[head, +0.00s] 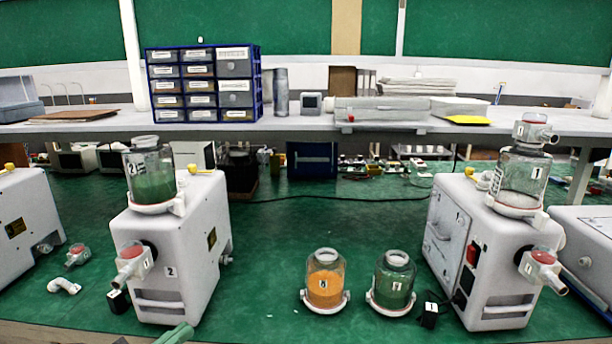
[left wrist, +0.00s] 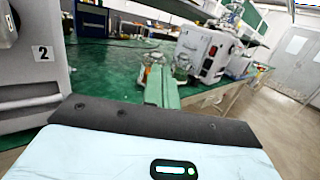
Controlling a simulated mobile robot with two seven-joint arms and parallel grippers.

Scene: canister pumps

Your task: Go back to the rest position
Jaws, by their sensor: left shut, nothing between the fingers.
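My left gripper (head: 176,334) shows only as green fingertips at the bottom edge of the head view, in front of pump 2. In the left wrist view its green fingers (left wrist: 160,86) are together and empty, pointing over the green table. The white pump 2 (head: 185,255) stands behind and left of the fingers, with a jar of green contents (head: 152,180) on top. Pump 1 (head: 470,255) stands at the right with a clear, nearly empty jar (head: 522,180) on top. My right gripper is not in view.
An orange jar (head: 325,282) and a green jar (head: 392,284) stand on the table between the pumps. A white elbow (head: 64,286) and a red-and-white fitting (head: 77,255) lie at left. A grey shelf (head: 300,130) with a drawer cabinet (head: 203,85) runs behind.

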